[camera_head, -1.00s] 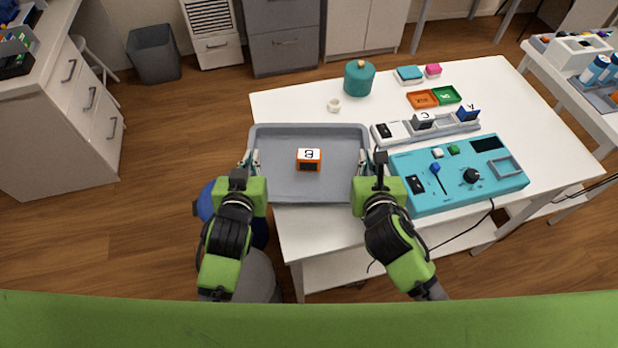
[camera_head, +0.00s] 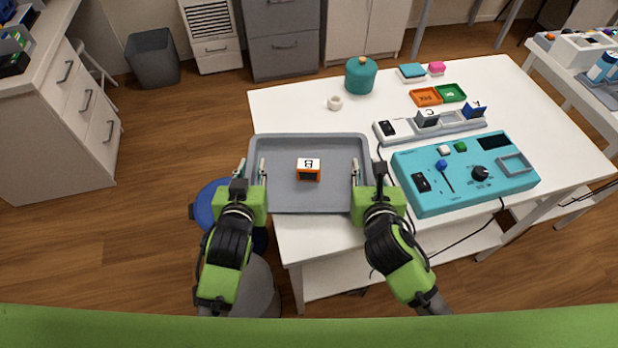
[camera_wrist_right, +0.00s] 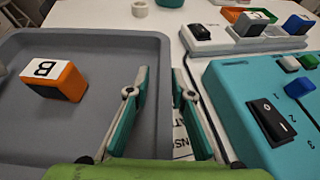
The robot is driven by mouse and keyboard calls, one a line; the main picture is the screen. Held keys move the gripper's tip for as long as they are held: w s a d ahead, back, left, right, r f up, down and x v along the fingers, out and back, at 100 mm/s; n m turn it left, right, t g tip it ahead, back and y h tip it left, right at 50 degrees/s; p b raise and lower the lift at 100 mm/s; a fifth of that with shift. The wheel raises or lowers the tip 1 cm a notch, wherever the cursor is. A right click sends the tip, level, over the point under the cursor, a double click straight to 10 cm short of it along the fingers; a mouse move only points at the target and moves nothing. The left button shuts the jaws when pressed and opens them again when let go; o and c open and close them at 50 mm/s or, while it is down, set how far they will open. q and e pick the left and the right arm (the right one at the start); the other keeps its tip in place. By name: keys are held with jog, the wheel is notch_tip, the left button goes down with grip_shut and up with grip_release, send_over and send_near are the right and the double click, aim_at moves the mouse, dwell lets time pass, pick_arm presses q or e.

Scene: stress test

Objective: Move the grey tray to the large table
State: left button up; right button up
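The grey tray (camera_head: 333,200) lies at the left end of the large white table (camera_head: 540,110); its near left corner reaches past the table's left edge. An orange block with a white top marked B (camera_head: 308,170) sits in the tray and also shows in the right wrist view (camera_wrist_right: 58,82). My left gripper (camera_head: 251,168) is open, its fingers on either side of the tray's left rim. My right gripper (camera_head: 367,172) is open around the right rim. In the right wrist view (camera_wrist_right: 161,75) one finger is inside the tray and the other outside, with gaps to the rim.
A turquoise control box (camera_head: 440,195) stands close to the right of the tray and my right gripper. A blue-topped stool (camera_head: 208,200) is left of the table.

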jog(key=shift+s, duration=0.15)
pick_arm(q)
jog(key=v, duration=1.2)
pick_arm(e)
jog(key=v, duration=1.1)
jog(key=shift+s+r, duration=0.3)
pick_arm(q)
jog(key=shift+s, duration=0.1)
pick_arm(e)
jog(key=shift+f, duration=0.1)
